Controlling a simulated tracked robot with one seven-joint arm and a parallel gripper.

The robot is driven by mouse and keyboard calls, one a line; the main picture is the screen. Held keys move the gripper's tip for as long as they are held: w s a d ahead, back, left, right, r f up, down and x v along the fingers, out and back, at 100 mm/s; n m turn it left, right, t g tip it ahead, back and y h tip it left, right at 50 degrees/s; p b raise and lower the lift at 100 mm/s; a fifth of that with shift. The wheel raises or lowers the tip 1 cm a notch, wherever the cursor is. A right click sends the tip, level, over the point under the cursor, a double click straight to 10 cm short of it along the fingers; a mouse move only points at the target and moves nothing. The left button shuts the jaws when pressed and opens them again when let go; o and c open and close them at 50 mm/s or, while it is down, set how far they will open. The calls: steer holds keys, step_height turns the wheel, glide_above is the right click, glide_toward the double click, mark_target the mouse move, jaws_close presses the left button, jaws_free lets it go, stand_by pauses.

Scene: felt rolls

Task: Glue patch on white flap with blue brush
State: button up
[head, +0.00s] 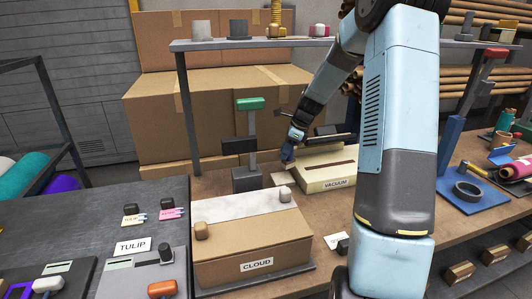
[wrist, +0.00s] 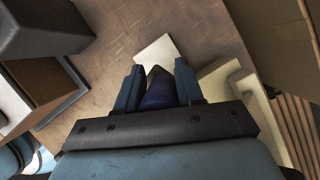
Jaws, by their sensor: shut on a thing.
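My gripper (head: 288,152) is low over the bench behind the cloud box, pointing down. In the wrist view my gripper (wrist: 158,68) is shut on the blue brush (wrist: 160,93), which sits between its two fingers with a darker tip pointing away. A pale square pad (wrist: 155,47) lies on the bench just beyond the tip; it also shows in the head view (head: 283,179). I cannot tell whether the tip touches it. The white flap (head: 243,206) lies on top of the brown cardboard box (head: 250,245) labelled CLOUD.
A cream box (head: 325,175) labelled VACUUM stands right of my gripper. A dark stand with a green-topped post (head: 250,104) stands at the left, close by. A shelf (head: 240,43) spans above. A blue tool stand (head: 470,190) is at the right.

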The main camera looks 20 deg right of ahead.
steer(key=shift+a+x, duration=0.1)
steer(key=shift+x, duration=1.1)
steer(key=shift+a+x, duration=0.15)
steer(key=shift+x, duration=1.05)
steer(key=shift+s, duration=0.15)
steer(key=shift+r, duration=0.15)
steer(key=shift+s+f, duration=0.1)
steer(key=shift+f, duration=0.3)
stand_by(0.4)
step_height(320, 180, up, 6)
stand_by(0.7)
stand_by(0.5)
